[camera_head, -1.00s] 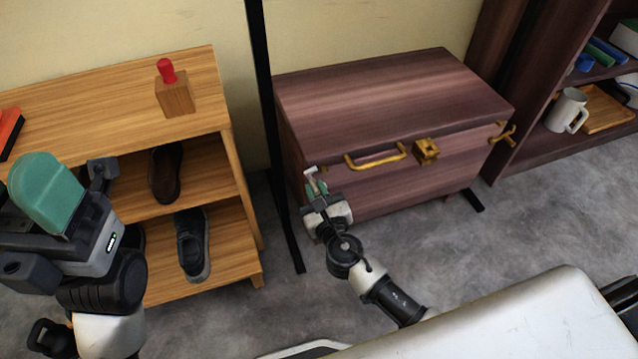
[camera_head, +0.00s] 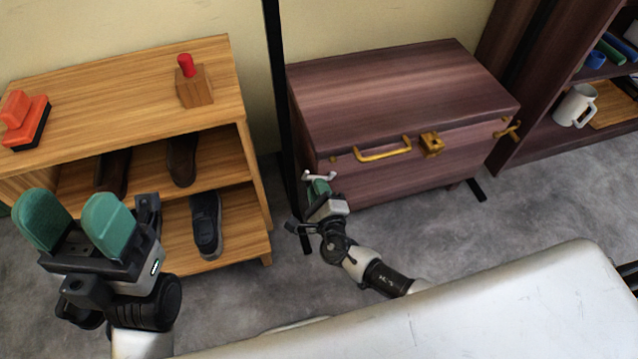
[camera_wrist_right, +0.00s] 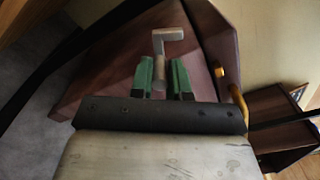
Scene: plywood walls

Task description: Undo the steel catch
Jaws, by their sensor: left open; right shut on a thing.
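A dark wooden chest (camera_head: 400,95) stands with its lid down. The steel catch (camera_head: 320,177) is a grey bent lever at the chest's front left. My right gripper (camera_head: 318,188) is shut on it, and the fingers hide part of it. In the right wrist view the catch (camera_wrist_right: 166,42) rises from between the green fingers (camera_wrist_right: 163,76) and bends to the right at its top. My left gripper (camera_head: 76,222) is open and empty, in front of the wooden shelf.
A brass handle (camera_head: 382,153), a brass clasp (camera_head: 431,145) and a brass catch (camera_head: 508,131) sit along the chest's front. The shelf (camera_head: 120,85) at left holds shoes and a block with a red knob (camera_head: 186,66).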

